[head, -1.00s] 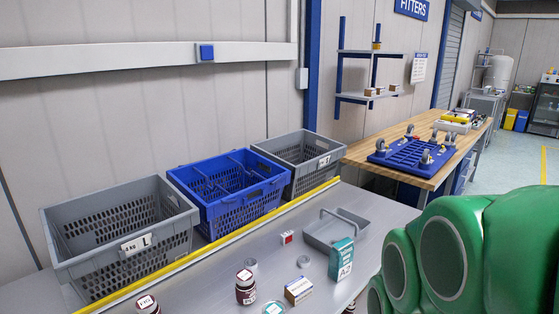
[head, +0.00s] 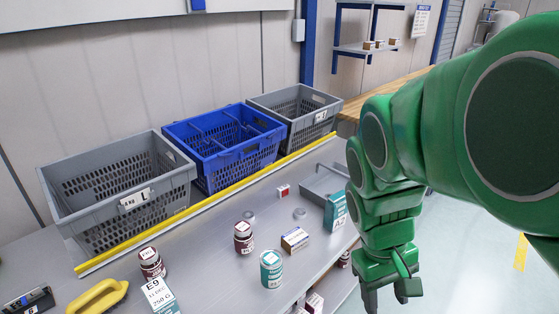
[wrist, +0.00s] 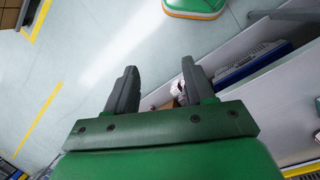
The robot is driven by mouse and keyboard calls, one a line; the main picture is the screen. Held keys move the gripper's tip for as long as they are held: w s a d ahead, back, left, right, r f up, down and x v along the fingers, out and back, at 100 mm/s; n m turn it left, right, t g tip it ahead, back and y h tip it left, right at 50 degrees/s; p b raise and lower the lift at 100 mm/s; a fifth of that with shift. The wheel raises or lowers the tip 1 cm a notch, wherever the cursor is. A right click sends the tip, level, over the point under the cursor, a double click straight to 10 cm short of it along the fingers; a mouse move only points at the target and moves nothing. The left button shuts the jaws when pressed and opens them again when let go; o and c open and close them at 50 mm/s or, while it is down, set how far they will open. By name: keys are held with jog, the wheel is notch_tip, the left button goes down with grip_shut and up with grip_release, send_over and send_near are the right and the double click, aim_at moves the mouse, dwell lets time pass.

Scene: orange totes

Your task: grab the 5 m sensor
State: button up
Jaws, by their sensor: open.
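My gripper (head: 388,293) hangs in front of the bench's right end, fingers pointing down. In the wrist view my gripper (wrist: 158,68) is open and empty, with floor between and beyond its fingers. No label reading 5 m is legible, so I cannot tell which item is the sensor. Left of the gripper on the bench are a small red and white block (head: 283,190), a white and brown box (head: 295,240), a teal A2 box (head: 336,210), a teal jar (head: 271,268) and two dark red jars (head: 243,237) (head: 152,262).
A grey tote (head: 75,215), a blue tote (head: 205,180) and another grey tote (head: 300,130) stand along the back, behind a yellow edge strip. A grey tray (head: 318,182), an E9 box (head: 160,296), a yellow handled item (head: 97,298) and a black device (head: 28,300) are also here.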

jog(key=w+d+n+h, duration=0.3)
jog(key=w+n+h, duration=0.15)
jog(key=w, duration=1.25)
jog(key=n+t+h, duration=0.4)
jog(key=n+t, duration=0.2)
jog(key=n, duration=0.6)
send_over(285, 190)
jog(key=s+d, duration=0.7)
jog(key=s, duration=0.6)
notch_tip(285, 190, down, 9)
jog(key=w+a+f+n+t, duration=0.1)
jog(key=w+a+f+n, duration=0.1)
jog(key=w+a+f, duration=0.1)
jog(key=w+a+f+n+t, duration=0.1)
jog(key=w+a+f+n, duration=0.1)
jog(key=a, duration=0.3)
jog(key=w+a+f+n+t, duration=0.2)
jog(key=w+a+f, duration=0.2)
jog(key=w, duration=0.1)
jog(key=shift+a+f, duration=0.2)
jog(key=shift+f, duration=0.25)
jog(key=shift+w+d+f, duration=0.1)
jog(key=shift+w+d, duration=0.1)
jog(key=shift+d, duration=0.1)
jog(key=shift+x, duration=3.4)
jog(key=shift+w, duration=0.1)
